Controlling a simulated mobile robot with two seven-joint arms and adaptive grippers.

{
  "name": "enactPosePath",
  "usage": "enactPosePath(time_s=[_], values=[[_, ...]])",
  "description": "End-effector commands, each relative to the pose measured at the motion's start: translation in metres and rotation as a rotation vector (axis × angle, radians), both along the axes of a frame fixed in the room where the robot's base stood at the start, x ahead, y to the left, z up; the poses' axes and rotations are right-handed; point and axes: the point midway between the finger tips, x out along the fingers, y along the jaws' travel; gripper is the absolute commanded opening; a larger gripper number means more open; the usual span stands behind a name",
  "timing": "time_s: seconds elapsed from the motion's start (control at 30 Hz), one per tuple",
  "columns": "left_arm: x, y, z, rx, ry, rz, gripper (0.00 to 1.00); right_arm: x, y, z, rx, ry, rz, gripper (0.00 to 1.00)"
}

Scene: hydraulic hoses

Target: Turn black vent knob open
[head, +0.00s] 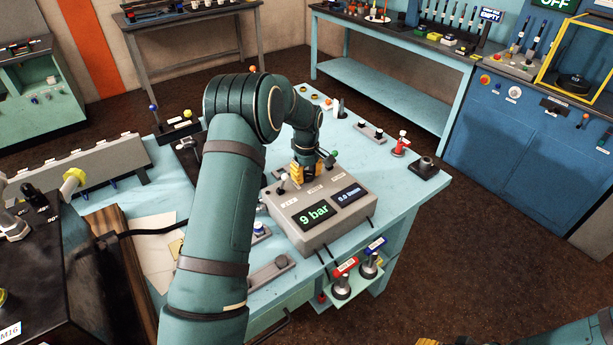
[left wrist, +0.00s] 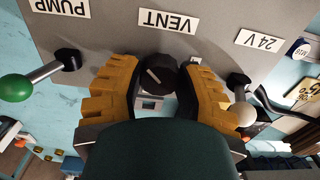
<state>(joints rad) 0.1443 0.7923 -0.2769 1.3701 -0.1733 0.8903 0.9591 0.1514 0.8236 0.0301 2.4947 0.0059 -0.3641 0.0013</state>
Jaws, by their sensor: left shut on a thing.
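The black vent knob (left wrist: 157,74) sits on the grey control box (head: 318,219), by the VENT label (left wrist: 169,21) in the left wrist view. It is round, with a pale pointer line set at a slant. My left gripper (left wrist: 156,88) has yellow fingers with dark pads, shut around the knob from both sides. In the head view my left gripper (head: 306,171) reaches down at the back edge of the box and hides the knob. The box displays read 9 bar (head: 314,215) and a second value too small to read.
In the left wrist view, a green-tipped PUMP lever (left wrist: 17,87) and a white-tipped 24 V lever (left wrist: 241,113) flank the gripper closely. The box stands on a light blue table (head: 405,190) with several small fittings. Hose couplings (head: 341,287) hang at its front.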

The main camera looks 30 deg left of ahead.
Motion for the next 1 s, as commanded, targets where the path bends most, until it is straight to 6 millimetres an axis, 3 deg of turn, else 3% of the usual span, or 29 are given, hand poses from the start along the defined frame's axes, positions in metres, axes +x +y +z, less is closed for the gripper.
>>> enactPosePath(time_s=[0.6, 1.0], values=[[0.0, 0.0, 0.0, 0.001, -0.003, -0.561, 0.01, 0.0, 0.0, -0.013, -0.003, 0.001, 0.0, 0.47], [0.0, 0.0, 0.001, 0.001, -0.002, -0.769, 0.01, 0.0, 0.001, -0.016, -0.003, 0.001, 0.0, 0.47]])
